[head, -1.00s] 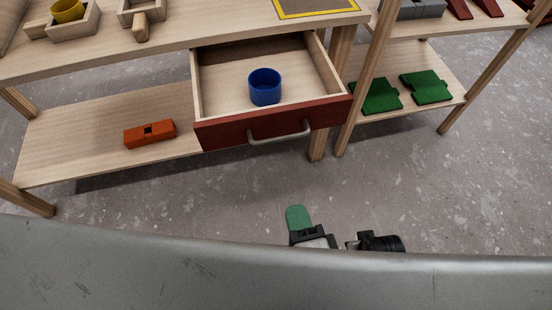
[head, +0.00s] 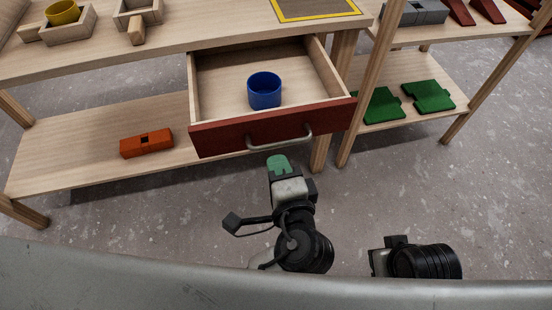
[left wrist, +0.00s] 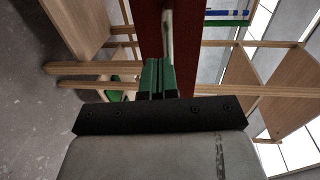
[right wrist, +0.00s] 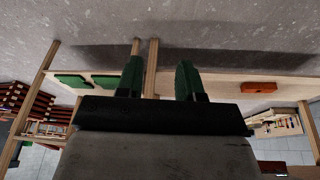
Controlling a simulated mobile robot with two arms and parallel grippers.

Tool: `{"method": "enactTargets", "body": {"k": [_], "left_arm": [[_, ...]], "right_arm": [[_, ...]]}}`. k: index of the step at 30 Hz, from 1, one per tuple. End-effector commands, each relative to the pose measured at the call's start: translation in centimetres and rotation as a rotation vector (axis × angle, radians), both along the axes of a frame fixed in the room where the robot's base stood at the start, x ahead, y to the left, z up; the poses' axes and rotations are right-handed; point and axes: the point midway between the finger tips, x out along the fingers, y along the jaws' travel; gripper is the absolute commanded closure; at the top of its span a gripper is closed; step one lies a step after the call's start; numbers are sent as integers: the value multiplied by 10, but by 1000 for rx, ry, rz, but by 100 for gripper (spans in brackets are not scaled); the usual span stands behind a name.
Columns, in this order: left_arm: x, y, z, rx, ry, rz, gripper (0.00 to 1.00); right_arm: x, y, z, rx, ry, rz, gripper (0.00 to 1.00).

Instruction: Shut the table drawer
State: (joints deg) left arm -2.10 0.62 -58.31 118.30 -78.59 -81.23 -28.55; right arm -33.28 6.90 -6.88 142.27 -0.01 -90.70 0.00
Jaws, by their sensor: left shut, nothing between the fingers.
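The table drawer (head: 228,137) stands open, its dark red front pulled out toward me and a grey bar handle (head: 280,139) across it. A blue cup (head: 264,90) stands inside the drawer. My left gripper (head: 277,163) is shut and empty, its green fingertips just below and in front of the handle. In the left wrist view the shut fingers (left wrist: 158,76) point at the red front (left wrist: 152,22), close to the handle (left wrist: 167,35). Whether they touch is unclear. My right gripper (right wrist: 159,77) shows in the right wrist view, open with nothing between its fingers.
The tabletop (head: 200,37) holds a yellow cup (head: 62,12) in a wooden tray. An orange block (head: 147,143) lies on the lower shelf (head: 60,150). Green pieces (head: 430,95) lie on the right shelf. The floor before the drawer is clear apart from my arms.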

Motion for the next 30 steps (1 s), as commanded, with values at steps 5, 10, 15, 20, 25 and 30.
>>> {"method": "enactTargets", "body": {"k": [5,10,15,20,25,30], "left_arm": [[14,5,2,1,0,-1,100],[17,6,3,1,2,-1,100],[16,6,3,2,2,0,100],[19,6,3,2,2,0,100],[33,11,5,3,2,2,100],[65,22,7,2,1,3,100]], "right_arm": [[0,0,-4,0,0,0,63],[0,0,-4,0,0,0,63],[0,0,-4,0,0,0,63],[0,0,-3,0,0,0,63],[0,0,4,0,1,0,63],[11,2,-25,0,17,1,63]]}}
